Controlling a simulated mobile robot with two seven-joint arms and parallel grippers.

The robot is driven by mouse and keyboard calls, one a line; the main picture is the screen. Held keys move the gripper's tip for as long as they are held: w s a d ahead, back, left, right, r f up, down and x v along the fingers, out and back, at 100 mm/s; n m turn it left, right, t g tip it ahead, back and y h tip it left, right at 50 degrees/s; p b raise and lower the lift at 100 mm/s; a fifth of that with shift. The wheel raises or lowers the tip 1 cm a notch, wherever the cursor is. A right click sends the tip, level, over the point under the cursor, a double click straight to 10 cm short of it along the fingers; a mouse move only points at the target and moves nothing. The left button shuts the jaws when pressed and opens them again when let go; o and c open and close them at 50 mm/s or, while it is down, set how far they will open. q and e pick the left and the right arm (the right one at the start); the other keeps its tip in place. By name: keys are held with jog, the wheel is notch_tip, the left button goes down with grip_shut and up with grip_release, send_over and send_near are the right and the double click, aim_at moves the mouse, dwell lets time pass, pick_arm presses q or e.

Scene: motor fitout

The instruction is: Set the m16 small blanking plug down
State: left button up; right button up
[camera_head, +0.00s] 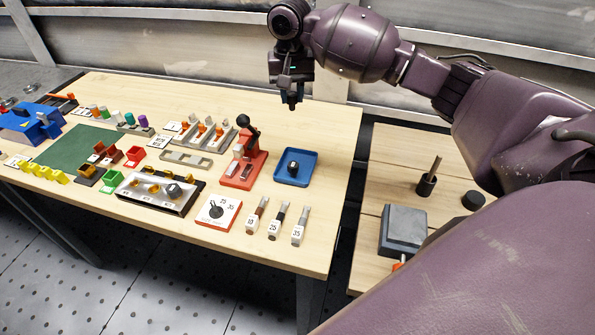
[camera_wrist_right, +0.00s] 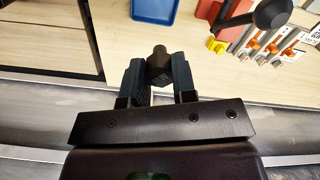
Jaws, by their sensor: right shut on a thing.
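My right gripper (camera_head: 291,99) is raised above the far edge of the wooden table, behind the blue tray (camera_head: 291,181). In the right wrist view the gripper (camera_wrist_right: 158,80) is shut on a small dark piece, which I take to be the m16 small blanking plug (camera_wrist_right: 159,58). Its narrow end sticks out past the fingertips, and the fingers hide part of it. It appears clear of the table and tray. My left gripper is not in view.
A red stand with a black-knobbed lever (camera_head: 245,165) is left of the tray. Three labelled tools (camera_head: 276,221) lie in front. A black-and-silver fixture (camera_head: 158,193) and small coloured bins are further left. Bare wood surrounds the tray. A side table (camera_head: 396,180) stands right.

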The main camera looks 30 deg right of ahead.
jog(key=w+d+m, duration=0.1)
jog(key=d, duration=0.2)
jog(key=b, duration=0.2)
send_over(299, 161)
notch_tip(299, 161, down, 14)
notch_tip(299, 161, down, 5)
jog(key=shift+b, duration=0.65)
jog(key=shift+f, duration=0.2)
jog(key=shift+r, duration=0.1)
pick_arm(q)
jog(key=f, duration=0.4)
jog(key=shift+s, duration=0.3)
pick_arm(e)
jog(key=o, duration=0.8)
jog(key=shift+c, duration=0.2)
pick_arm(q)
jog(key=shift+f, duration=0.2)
pick_arm(e)
jog(key=shift+o, duration=0.6)
